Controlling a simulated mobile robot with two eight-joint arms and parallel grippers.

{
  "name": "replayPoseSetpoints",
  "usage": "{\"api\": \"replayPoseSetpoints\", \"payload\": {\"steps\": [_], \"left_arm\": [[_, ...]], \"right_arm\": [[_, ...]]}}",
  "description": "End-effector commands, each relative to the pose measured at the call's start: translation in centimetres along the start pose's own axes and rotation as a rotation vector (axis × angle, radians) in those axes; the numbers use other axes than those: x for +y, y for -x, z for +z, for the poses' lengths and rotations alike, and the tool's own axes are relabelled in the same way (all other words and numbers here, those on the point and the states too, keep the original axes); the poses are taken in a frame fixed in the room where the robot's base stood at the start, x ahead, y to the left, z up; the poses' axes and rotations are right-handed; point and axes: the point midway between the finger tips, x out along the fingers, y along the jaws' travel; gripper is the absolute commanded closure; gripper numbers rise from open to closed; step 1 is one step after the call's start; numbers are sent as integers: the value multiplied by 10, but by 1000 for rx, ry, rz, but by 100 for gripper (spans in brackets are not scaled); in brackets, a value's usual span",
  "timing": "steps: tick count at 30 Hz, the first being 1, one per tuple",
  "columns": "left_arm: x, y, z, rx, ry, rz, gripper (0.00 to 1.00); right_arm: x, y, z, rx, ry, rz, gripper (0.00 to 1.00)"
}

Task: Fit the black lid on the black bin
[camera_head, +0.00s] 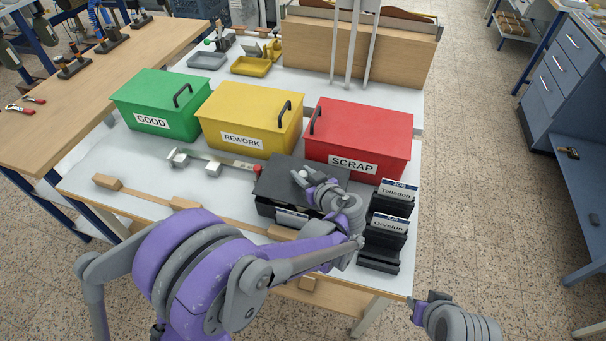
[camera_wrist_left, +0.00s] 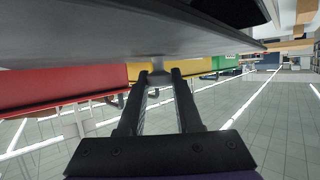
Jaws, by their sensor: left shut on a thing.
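The black lid (camera_head: 280,177) is over the black bin (camera_head: 266,208), at the front of the white table, in front of the red bin. My left gripper (camera_head: 301,179) is shut on the lid's small pale knob. In the left wrist view the two fingers (camera_wrist_left: 158,82) close on the knob (camera_wrist_left: 158,65), and the lid (camera_wrist_left: 90,40) fills the top as a dark grey surface. My arm hides the bin's right part. I cannot tell whether the lid touches the rim all round. My right gripper (camera_head: 432,299) is at the lower right, away from the bin; its jaw state is unclear.
Green GOOD (camera_head: 155,95), yellow REWORK (camera_head: 250,115) and red SCRAP (camera_head: 360,130) bins stand in a row behind. A black card rack (camera_head: 380,245) stands close to the right of the black bin. A wooden strip (camera_head: 225,219) lies along the left front.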

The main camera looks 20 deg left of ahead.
Motion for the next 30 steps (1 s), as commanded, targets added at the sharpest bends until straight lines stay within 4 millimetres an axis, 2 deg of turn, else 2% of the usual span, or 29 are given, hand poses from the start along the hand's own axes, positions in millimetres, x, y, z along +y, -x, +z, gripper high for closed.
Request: {"api": "replayPoseSetpoints", "payload": {"steps": [21, 22, 27, 30], "left_arm": [[0, -5, 11, 1, 0, 0, 100], [0, -5, 11, 0, 0, 0, 65], [0, -5, 11, 0, 0, 0, 37], [0, -5, 11, 0, 0, 0, 37]], "right_arm": [[0, -8, 7, -6, 0, 0, 68], [0, -7, 7, -6, 0, 0, 68], [0, -7, 7, -6, 0, 0, 68], [0, -7, 7, -6, 0, 0, 68]]}}
